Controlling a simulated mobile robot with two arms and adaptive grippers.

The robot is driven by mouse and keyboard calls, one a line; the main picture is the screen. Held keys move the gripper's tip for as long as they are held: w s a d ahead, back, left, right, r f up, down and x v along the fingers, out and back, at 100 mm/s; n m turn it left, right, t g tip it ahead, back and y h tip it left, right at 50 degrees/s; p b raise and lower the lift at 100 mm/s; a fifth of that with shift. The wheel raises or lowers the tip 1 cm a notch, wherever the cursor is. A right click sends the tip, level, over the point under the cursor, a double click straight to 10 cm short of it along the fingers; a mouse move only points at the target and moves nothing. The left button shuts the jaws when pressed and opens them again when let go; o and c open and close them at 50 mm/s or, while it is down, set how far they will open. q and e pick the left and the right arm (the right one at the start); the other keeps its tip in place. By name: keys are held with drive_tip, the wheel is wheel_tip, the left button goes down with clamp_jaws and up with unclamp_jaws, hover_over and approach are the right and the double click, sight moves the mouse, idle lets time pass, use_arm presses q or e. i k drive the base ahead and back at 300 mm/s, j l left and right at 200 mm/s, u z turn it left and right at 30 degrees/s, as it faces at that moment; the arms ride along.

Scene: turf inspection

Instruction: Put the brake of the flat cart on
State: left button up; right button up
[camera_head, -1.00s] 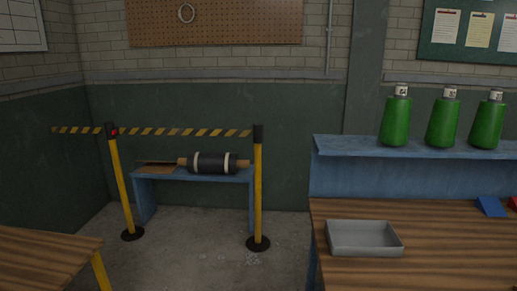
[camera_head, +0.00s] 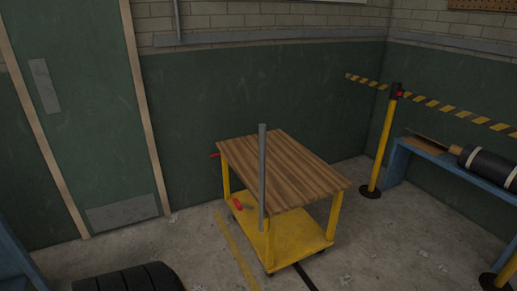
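A cart (camera_head: 285,170) with a striped wooden top, yellow legs and a yellow lower deck (camera_head: 295,245) stands on the concrete floor near the green wall. A red piece (camera_head: 237,205) shows low at its near left side, beside the lower deck. Another red tip (camera_head: 215,155) sticks out at the left end of the top. A grey upright post (camera_head: 262,180) stands in front of the cart's left part and hides some of it. I cannot tell whether either red piece is the brake, or its position. Neither gripper is in view.
A closed green door (camera_head: 85,110) is at the left. A black ribbed object (camera_head: 130,278) lies at the bottom left. A yellow barrier post (camera_head: 382,145) with striped tape and a blue bench (camera_head: 400,158) stand at the right.

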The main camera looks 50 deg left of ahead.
sight(240, 206)
drive_tip(key=u, duration=1.65)
